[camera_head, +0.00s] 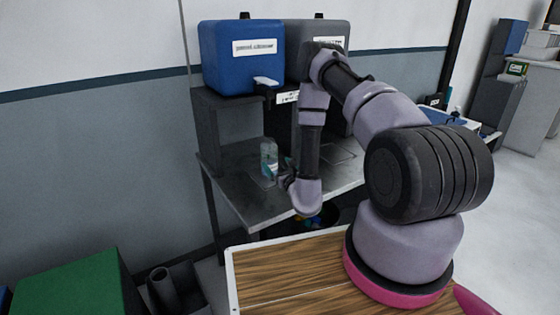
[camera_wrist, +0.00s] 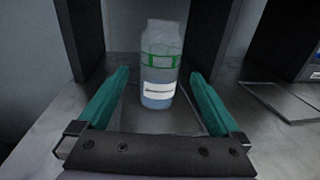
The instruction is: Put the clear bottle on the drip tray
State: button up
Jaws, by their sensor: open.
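The clear bottle (camera_wrist: 160,68) has green markings, a white label and blue liquid at its bottom. It stands upright between the two teal fingers of my gripper (camera_wrist: 158,104), with a gap on each side, so my gripper is open around it. The bottle appears to stand on a flat drip tray (camera_wrist: 128,112), whose outline shows partly under and beside it; the fingers hide much of its edge. In the head view the bottle (camera_head: 268,157) is on the metal bench, with my gripper (camera_head: 283,177) low beside it.
A blue dispenser (camera_head: 241,60) and a grey dispenser (camera_head: 316,40) stand on a dark stand above the bench (camera_head: 236,194). Another tray (camera_wrist: 283,101) lies to the right. Dark uprights (camera_wrist: 81,35) flank the bottle's bay. A wooden-topped surface (camera_head: 285,270) is in front.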

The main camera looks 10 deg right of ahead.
jog(key=shift+s, duration=0.15)
jog(key=a+r+n+g+y, duration=0.2)
jog(key=a+r+n+y, duration=0.3)
jog(key=r, duration=0.5)
jog(key=a+r+n+g+y, duration=0.1)
jog(key=a+r+n+y, duration=0.2)
jog(key=a+r+y, duration=0.55)
jog(key=s+a+r+n+g+y, duration=0.2)
jog(key=s+a+r+n+g, duration=0.1)
jog(key=s+r+n+g, duration=1.1)
jog(key=s+d+r+n+g+h, duration=0.1)
jog(key=s+d+r+n+h, duration=0.1)
jog(key=s+d+n+h, duration=0.3)
jog(key=s+d+r+n+h, duration=0.1)
jog(key=s+r+h, duration=0.25)
jog(key=s, duration=0.35)
jog(key=s+d+r+n+t+h, duration=0.1)
jog(key=d+r+t+h, duration=0.1)
jog(key=d, duration=0.5)
jog(key=s+d+r+n+t+h, duration=0.1)
jog(key=s+d+r+t+h, duration=0.1)
jog(key=d+t+h, duration=0.3)
jog(key=shift+s+d+r+h, duration=0.25)
jog(key=shift+d+r+h, duration=0.25)
jog(key=shift+d, duration=0.65)
